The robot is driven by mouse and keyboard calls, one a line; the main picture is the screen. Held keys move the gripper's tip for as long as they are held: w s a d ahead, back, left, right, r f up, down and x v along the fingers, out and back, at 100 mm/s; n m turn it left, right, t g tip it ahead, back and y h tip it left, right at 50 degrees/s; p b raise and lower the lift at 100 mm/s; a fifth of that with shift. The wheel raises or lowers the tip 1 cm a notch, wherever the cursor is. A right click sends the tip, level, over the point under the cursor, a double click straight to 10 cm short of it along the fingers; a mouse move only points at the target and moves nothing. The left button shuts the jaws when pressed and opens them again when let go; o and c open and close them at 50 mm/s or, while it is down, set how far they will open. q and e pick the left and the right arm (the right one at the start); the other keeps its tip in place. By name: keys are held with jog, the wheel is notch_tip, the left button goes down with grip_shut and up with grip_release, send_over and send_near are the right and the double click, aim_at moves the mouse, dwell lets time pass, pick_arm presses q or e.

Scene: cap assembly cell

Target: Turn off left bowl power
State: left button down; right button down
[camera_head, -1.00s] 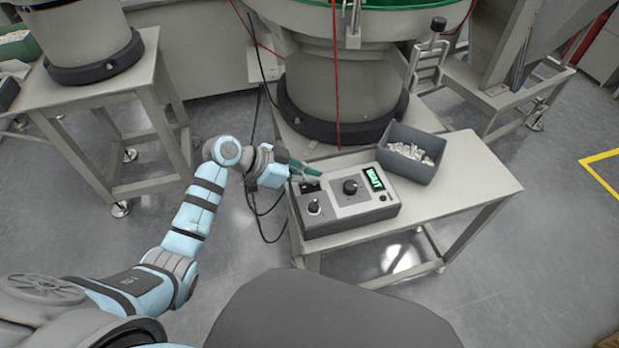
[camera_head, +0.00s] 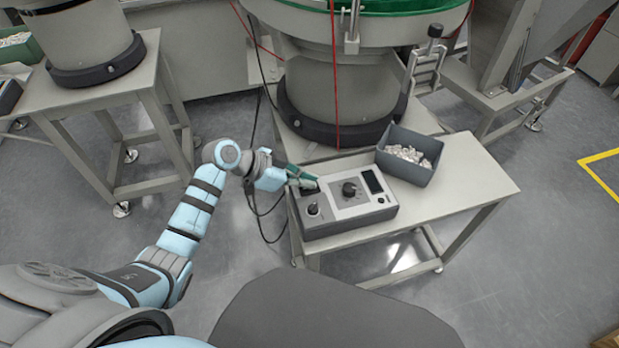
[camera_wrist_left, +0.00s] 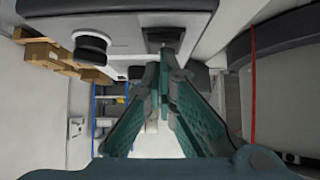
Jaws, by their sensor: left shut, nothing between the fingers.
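The control box (camera_head: 338,212) stands on a small table in front of the bowl feeder (camera_head: 340,85). It has a large dark knob (camera_head: 349,189), a small knob (camera_head: 314,209) at its front left, and a display (camera_head: 373,182) that is dark now. My left gripper (camera_head: 312,184) is shut and empty, its green fingertips at the box's back left corner, by a dark switch. In the left wrist view the fingertips (camera_wrist_left: 165,60) point at this dark switch (camera_wrist_left: 164,36); whether they touch it I cannot tell. My right gripper is not in view.
A grey bin (camera_head: 410,155) of small pale parts stands right of the box on the table (camera_head: 455,185). A red cable hangs in front of the bowl feeder's base. Another feeder on a table (camera_head: 110,85) is at the left. The table's right end is clear.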

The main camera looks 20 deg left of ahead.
aim_at(302, 190)
pick_arm(q)
jog(key=shift+s+a, duration=0.2)
jog(key=shift+a, duration=0.05)
notch_tip(302, 190, up, 4)
jog(key=p, duration=0.4)
jog(key=shift+a, duration=0.15)
jog(key=p+v, duration=0.1)
jog(key=v, duration=0.9)
jog(key=shift+s+a+f+p, duration=0.2)
jog(key=shift+f+p, duration=0.1)
jog(key=shift+p, duration=0.1)
jog(key=shift+w+d+r+h+p, duration=0.1)
jog(key=shift+d+h+p, duration=0.05)
jog(key=shift+d+p, duration=0.3)
jog(key=shift+w+d+r+h+p, duration=0.1)
jog(key=shift+w+d+h+p, duration=0.05)
jog(key=shift+d+p, duration=0.25)
